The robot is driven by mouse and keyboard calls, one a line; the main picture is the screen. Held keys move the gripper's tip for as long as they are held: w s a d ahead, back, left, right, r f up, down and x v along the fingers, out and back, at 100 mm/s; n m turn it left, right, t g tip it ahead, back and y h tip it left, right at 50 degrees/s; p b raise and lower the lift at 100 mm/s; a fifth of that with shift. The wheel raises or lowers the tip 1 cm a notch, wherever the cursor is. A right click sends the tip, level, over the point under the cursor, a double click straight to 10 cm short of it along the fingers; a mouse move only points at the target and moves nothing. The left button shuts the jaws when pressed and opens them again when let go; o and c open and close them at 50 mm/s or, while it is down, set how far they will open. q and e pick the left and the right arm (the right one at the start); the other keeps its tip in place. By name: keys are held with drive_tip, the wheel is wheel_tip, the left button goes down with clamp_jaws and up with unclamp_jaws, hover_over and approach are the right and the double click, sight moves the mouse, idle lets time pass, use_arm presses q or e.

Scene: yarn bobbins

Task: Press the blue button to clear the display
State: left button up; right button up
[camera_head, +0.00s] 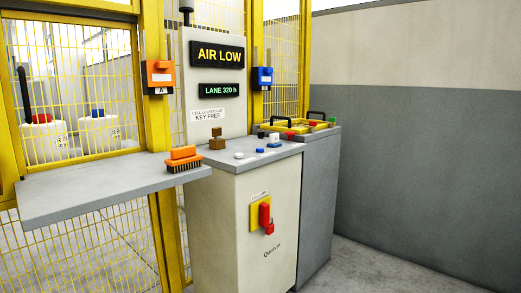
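A panel with two dark displays rises behind a cabinet. The upper display (217,54) reads "AIR LOW" in yellow, and the lower display (219,89) reads "LANE 320 h" in green. Several small controls sit on the grey cabinet top (226,164). Among them are a blue piece (274,145) that looks like a button, a smaller blue piece (260,150) beside it, and a white piece (239,155) to the left. They are too small to tell exactly which is the button. Neither of my grippers is in view.
An orange brush (184,159) lies on the grey shelf (100,186) at left. A brown block (217,143) stands at the cabinet's back left. A yellow tray (283,128) stands behind right. Yellow mesh fencing surrounds the shelf.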

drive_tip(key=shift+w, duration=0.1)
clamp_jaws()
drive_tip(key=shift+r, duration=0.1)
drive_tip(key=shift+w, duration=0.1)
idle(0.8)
